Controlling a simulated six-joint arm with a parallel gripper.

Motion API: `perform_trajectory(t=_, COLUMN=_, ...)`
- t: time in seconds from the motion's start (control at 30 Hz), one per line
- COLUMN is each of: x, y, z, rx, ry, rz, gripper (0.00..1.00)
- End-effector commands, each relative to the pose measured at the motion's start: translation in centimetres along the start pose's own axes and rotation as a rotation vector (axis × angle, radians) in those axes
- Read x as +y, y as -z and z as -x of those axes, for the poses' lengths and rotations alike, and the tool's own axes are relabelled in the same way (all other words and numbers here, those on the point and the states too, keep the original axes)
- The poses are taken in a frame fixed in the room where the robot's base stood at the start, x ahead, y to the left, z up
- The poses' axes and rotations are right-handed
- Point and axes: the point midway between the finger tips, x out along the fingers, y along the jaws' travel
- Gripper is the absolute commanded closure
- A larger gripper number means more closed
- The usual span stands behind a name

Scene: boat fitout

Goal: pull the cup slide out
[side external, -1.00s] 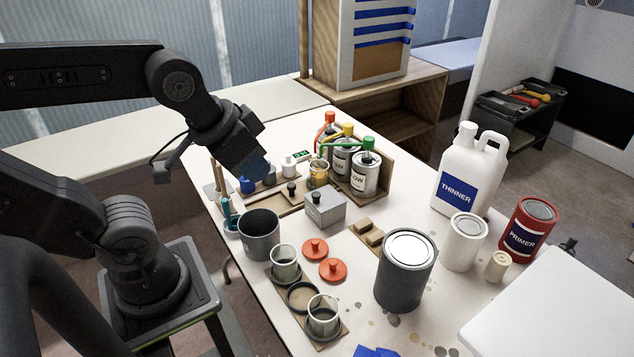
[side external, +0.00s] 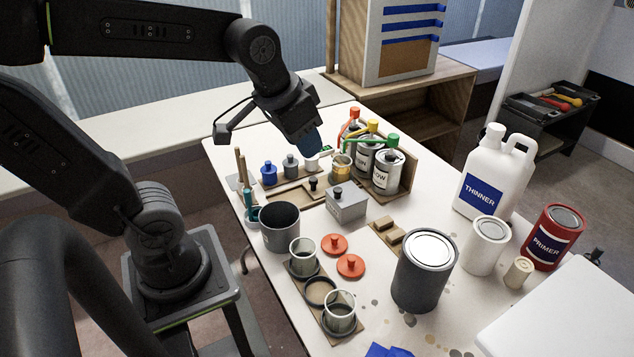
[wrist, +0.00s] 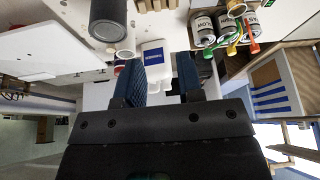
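The cup slide looks like the flat wooden piece (side external: 285,196) with a black knob (side external: 313,184), lying in front of the dispensing cans. A small cup with amber contents (side external: 341,165) stands behind the knob, near the taps. My gripper (side external: 312,146) is above and behind the knob in the side view, pointing down and clear of it. In the wrist view my gripper (wrist: 160,78) shows two blue-padded fingers apart with nothing held between them. The slide cannot be made out in the wrist view.
Several cans with red, yellow and green taps (side external: 375,160) stand right of the slide. A grey box (side external: 346,205) sits just in front of it. A dark pot (side external: 280,228) and a tool holder (side external: 253,214) stand at the front left.

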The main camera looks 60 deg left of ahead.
Motion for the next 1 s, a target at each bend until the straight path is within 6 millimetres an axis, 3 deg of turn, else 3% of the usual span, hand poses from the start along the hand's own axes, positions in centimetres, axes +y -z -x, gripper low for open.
perform_trajectory(t=0.03, x=-1.1, y=1.6, z=-1.1, rx=-0.036, ry=0.014, rz=0.025, gripper=0.61)
perform_trajectory(t=0.2, x=-5.2, y=6.1, z=-4.9, rx=-0.122, ry=0.043, rz=0.088, gripper=0.47)
perform_trajectory(t=0.43, x=-12.4, y=9.9, z=-12.1, rx=-0.238, ry=0.064, rz=0.178, gripper=0.47)
perform_trajectory(t=0.7, x=-21.3, y=9.8, z=-21.6, rx=-0.358, ry=0.060, rz=0.279, gripper=0.47)
perform_trajectory(t=0.83, x=-23.9, y=8.8, z=-24.5, rx=-0.392, ry=0.054, rz=0.308, gripper=0.47)
perform_trajectory(t=1.0, x=-25.1, y=8.1, z=-26.2, rx=-0.408, ry=0.050, rz=0.322, gripper=0.47)
